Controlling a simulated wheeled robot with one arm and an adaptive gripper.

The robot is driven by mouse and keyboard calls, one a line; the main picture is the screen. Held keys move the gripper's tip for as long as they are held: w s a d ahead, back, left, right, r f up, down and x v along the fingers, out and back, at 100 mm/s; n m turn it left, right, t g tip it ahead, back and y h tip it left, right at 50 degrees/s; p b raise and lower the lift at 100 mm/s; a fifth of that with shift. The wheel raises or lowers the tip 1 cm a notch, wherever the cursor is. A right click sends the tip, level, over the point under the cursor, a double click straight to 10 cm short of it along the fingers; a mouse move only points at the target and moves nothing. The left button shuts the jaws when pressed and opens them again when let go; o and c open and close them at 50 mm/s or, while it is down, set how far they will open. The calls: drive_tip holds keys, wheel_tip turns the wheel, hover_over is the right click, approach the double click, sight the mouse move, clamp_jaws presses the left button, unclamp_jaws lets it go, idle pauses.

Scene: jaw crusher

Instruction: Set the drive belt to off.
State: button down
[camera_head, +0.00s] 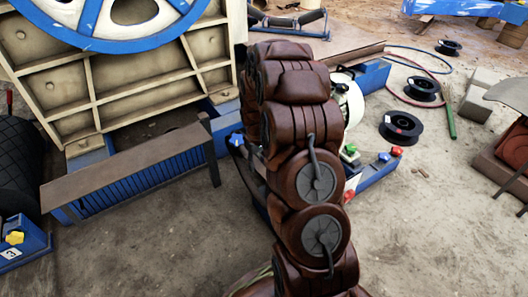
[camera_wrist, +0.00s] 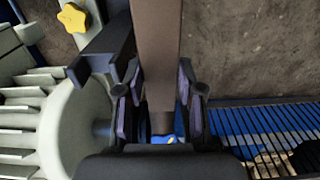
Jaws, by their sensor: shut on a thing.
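My gripper (camera_wrist: 160,100) shows in the wrist view, its two dark fingers with purple pads on either side of a long flat brown strip (camera_wrist: 155,45). It is shut on this strip. I cannot tell whether the strip is the drive belt or a part of its control. A pale ribbed motor (camera_wrist: 60,125) is just left of the gripper. In the head view the motor (camera_head: 350,100) is partly behind my arm, and my gripper is hidden there. No on or off marking is readable.
A yellow star knob (camera_wrist: 72,17) is at upper left, and a blue grille (camera_wrist: 265,125) at right. In the head view, a brown plate (camera_head: 130,165) stands over the grille, beside the crusher's large blue wheel (camera_head: 120,22).

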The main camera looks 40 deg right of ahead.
drive_tip(key=shift+a+f, duration=0.85)
drive_tip(key=shift+a, duration=0.2)
drive_tip(key=c, duration=0.9)
unclamp_jaws()
drive_tip(key=shift+a, duration=0.1)
drive_tip(key=shift+c, duration=0.2)
drive_tip(key=shift+o, duration=1.1)
drive_tip(key=shift+d+r, duration=0.1)
drive_tip(key=shift+d, duration=0.1)
wheel_tip(320, 180, up, 12)
drive_tip(key=shift+p, duration=0.3)
